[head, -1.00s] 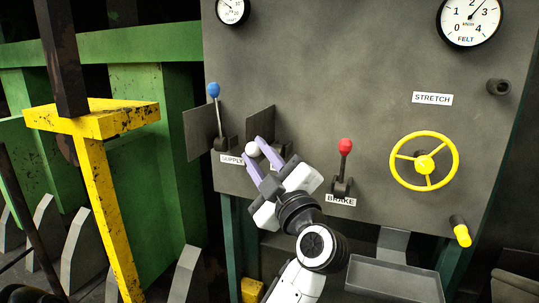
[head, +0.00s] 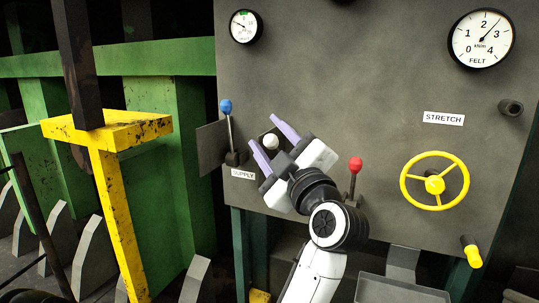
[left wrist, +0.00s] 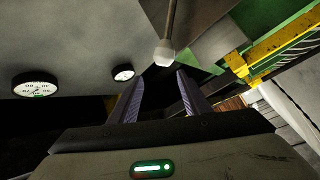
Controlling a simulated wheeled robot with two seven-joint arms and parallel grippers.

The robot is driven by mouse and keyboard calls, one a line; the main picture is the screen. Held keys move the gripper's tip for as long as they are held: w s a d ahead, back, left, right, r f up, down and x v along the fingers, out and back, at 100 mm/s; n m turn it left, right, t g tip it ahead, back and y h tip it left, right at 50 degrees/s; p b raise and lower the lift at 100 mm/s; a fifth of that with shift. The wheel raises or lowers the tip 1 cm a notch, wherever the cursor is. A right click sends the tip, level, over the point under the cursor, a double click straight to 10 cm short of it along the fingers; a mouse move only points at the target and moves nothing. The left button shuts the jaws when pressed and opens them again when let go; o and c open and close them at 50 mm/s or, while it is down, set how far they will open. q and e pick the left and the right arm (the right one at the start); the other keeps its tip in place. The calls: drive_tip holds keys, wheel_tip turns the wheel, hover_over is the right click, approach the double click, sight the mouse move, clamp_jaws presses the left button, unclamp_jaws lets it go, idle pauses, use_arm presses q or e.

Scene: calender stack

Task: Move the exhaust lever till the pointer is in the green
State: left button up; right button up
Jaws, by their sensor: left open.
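The white-knobbed lever (head: 271,141) stands on the grey panel, right of the blue-knobbed supply lever (head: 226,108). Its label is hidden behind my left gripper. My left gripper (head: 268,134) is open, its purple fingers on either side of the white knob. In the left wrist view the knob (left wrist: 164,54) sits just beyond and between the open fingertips (left wrist: 159,78); no clear contact shows. The small dial (head: 245,27) at the panel's upper left has a green mark at its top. Its pointer seems to lie left of the green, but it is small. My right gripper is out of view.
A red-knobbed lever (head: 355,166) stands close to the right of my left wrist. A yellow handwheel (head: 435,181) and the felt gauge (head: 481,38) are further right. A yellow post (head: 115,215) stands at left. A thin plate (head: 211,148) flanks the supply lever.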

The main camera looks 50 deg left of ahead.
use_arm(q)
drive_tip(key=shift+r, duration=1.15)
drive_tip(key=shift+c, duration=0.4)
